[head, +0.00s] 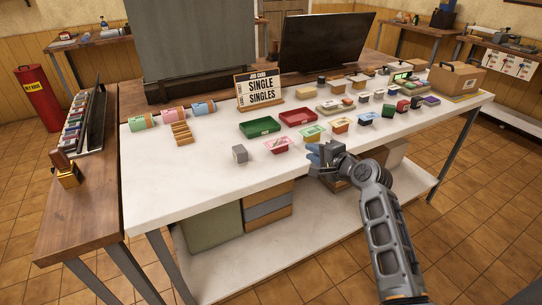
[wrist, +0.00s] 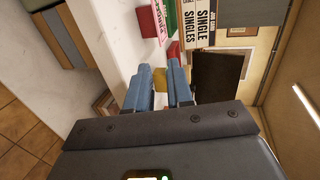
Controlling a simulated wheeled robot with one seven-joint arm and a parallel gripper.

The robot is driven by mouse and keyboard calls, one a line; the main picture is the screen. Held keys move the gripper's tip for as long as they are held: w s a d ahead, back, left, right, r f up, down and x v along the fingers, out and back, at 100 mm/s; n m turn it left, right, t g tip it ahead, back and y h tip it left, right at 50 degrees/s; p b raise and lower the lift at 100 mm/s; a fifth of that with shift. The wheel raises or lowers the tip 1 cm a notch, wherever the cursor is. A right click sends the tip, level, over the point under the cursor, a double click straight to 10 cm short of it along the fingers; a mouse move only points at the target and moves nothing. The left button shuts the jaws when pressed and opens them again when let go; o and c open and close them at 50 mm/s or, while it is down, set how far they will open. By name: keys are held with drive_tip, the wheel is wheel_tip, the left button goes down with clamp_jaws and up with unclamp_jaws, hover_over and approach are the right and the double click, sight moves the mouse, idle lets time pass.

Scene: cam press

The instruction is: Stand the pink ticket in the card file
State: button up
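Green (head: 259,126) and red (head: 298,116) trays and a sign (head: 261,90) stand behind. The table's front left is bare.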

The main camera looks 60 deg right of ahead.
drive_tip(key=shift+b+x, duration=1.9)
drive_tip(key=shift+x, duration=3.1)
clamp_jaws()
wheel_tip(320, 180, up, 6)
drive_tip(key=p, duration=0.5)
